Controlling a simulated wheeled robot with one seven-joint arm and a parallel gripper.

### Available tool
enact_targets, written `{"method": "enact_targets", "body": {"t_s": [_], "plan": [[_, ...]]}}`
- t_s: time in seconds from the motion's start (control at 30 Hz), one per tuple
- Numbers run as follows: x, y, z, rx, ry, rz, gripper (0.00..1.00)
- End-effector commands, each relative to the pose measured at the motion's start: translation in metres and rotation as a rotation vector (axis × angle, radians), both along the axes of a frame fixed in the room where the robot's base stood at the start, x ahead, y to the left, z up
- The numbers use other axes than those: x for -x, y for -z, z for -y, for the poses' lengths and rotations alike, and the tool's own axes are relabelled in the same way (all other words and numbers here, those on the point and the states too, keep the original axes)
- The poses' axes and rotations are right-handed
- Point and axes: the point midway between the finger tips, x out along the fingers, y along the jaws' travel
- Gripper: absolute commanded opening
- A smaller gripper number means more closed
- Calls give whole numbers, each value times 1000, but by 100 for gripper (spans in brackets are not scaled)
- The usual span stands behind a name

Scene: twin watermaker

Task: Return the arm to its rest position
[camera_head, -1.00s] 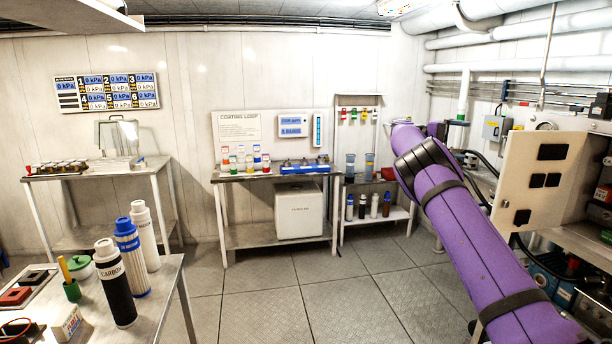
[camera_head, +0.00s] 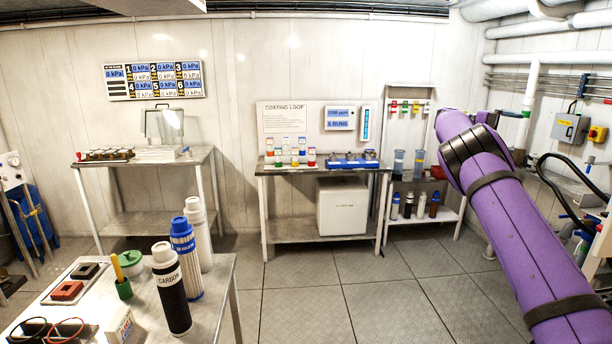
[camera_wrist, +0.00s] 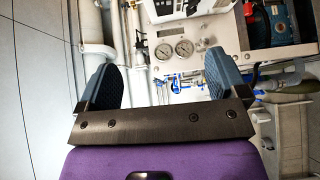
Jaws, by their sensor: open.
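My purple arm (camera_head: 520,230) reaches up from the lower right of the head view, and its far end bends away beside the right-hand wall. Beyond the fingers is a white panel with two round gauges (camera_wrist: 174,49). The gap between the fingertips and that panel is hard to judge.
A metal table (camera_head: 222,290) at front left holds filter cartridges, including a black one (camera_head: 171,295). A bench (camera_head: 320,168) with bottles and a shelf (camera_head: 425,214) stand at the back wall. Pipes (camera_head: 535,52) and a grey box (camera_head: 570,128) line the right. The middle floor (camera_head: 345,290) is clear.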

Motion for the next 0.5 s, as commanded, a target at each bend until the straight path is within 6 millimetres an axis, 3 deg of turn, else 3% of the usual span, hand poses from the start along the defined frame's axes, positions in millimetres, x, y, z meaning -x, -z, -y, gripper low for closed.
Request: {"method": "enact_targets", "body": {"t_s": [0.27, 0.5], "plan": [[17, -14, 12, -87, -13, 34, 92], [45, -30, 26, -212, -36, 90, 92]]}}
